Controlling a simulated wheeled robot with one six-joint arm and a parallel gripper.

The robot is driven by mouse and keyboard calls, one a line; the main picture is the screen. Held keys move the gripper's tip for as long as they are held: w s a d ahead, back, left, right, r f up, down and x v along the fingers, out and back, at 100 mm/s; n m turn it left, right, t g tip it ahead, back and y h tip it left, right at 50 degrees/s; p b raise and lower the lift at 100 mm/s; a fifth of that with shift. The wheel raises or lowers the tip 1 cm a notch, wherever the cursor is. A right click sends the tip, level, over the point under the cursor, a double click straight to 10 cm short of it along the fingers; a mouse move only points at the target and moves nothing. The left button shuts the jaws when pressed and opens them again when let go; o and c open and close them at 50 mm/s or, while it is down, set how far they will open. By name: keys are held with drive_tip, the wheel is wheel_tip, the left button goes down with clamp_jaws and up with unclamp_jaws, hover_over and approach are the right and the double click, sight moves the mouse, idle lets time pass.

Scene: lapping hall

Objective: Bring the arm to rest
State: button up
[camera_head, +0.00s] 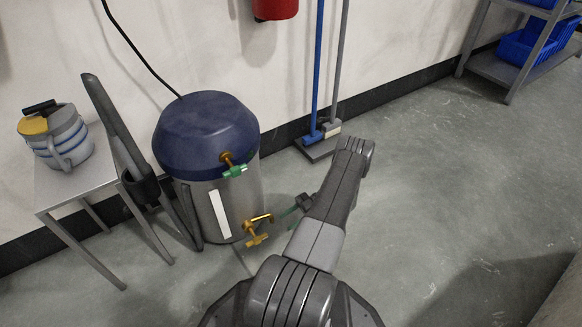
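My grey arm rises from the bottom middle and reaches up over the floor to a bend right of the tank. A small dark part with a thin green piece juts out at the left edge of my arm, above the floor. It may be the end of my gripper (299,206), mostly hidden behind the arm. I cannot tell whether it is open or shut, or whether it holds the green piece.
A blue-topped metal tank (207,132) with brass taps stands left of my arm. A small metal table (95,183) bears a striped jug (68,145). A broom (318,130) leans at the wall. A shelf (497,68) holds blue bins. The right floor is clear.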

sight(260, 239)
drive_tip(key=b+x, duration=0.1)
drive_tip(key=x, duration=1.2)
drive_tip(key=shift+s+a+b, duration=0.2)
drive_tip(key=shift+b, duration=0.2)
drive_tip(key=shift+r, duration=0.1)
